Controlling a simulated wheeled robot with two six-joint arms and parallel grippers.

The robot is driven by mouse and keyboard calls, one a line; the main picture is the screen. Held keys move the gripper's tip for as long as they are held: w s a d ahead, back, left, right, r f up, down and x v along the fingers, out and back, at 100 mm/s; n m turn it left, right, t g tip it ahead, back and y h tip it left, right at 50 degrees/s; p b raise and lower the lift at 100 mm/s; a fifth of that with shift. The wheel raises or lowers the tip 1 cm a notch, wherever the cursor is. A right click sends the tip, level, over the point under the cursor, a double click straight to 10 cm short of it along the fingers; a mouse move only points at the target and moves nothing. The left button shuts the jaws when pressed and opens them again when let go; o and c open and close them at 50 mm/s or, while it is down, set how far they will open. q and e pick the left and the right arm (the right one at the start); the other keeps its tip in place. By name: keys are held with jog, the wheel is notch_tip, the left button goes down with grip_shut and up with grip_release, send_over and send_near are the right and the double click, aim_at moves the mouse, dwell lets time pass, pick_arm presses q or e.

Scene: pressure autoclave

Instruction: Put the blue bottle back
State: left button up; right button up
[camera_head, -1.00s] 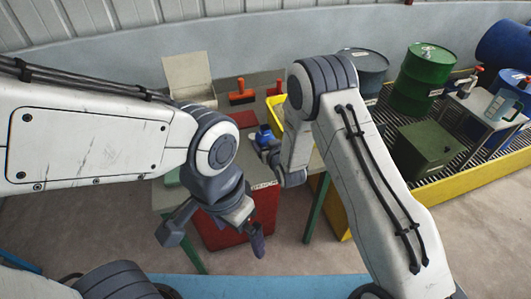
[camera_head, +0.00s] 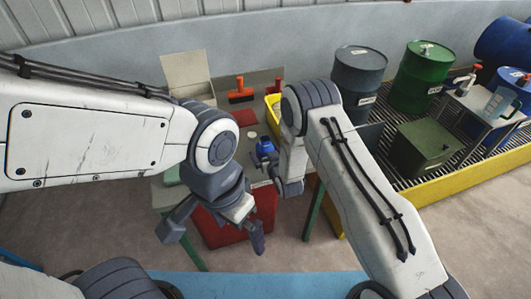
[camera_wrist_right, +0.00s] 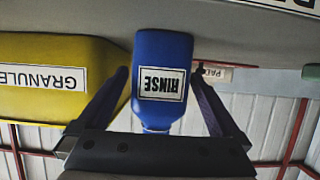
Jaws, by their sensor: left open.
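The blue bottle (camera_head: 265,147) is by the grey-green work table (camera_head: 228,133), in front of the yellow container. In the right wrist view the bottle (camera_wrist_right: 161,50) is upside down in the picture, with a white RINSE label. The bottle's far end appears at or close to the grey surface; contact is not clear. Its other end is partly hidden by the gripper. My left gripper (camera_head: 214,236) is open and empty in front of the table, over the red box (camera_head: 212,230).
A yellow container (camera_head: 272,108), labelled GRANULE in the wrist view (camera_wrist_right: 60,50), stands beside the bottle. A red-handled tool (camera_head: 241,95) and a pale disc (camera_head: 248,126) are on the table. Drums (camera_head: 358,75) and a green box (camera_head: 424,148) stand in the yellow-edged tray (camera_head: 430,198).

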jog(key=shift+r, duration=0.1)
jog(key=shift+r+p, duration=0.2)
jog(key=shift+p, duration=0.1)
jog(key=b+v, duration=0.2)
jog(key=v, duration=1)
jog(key=shift+w+f, duration=0.1)
jog(key=shift+f, duration=0.05)
jog(key=p+x, duration=0.1)
jog(key=x, duration=1.1)
jog(key=shift+f, duration=0.15)
jog(key=shift+r+p, duration=0.3)
jog(key=shift+r, duration=0.9)
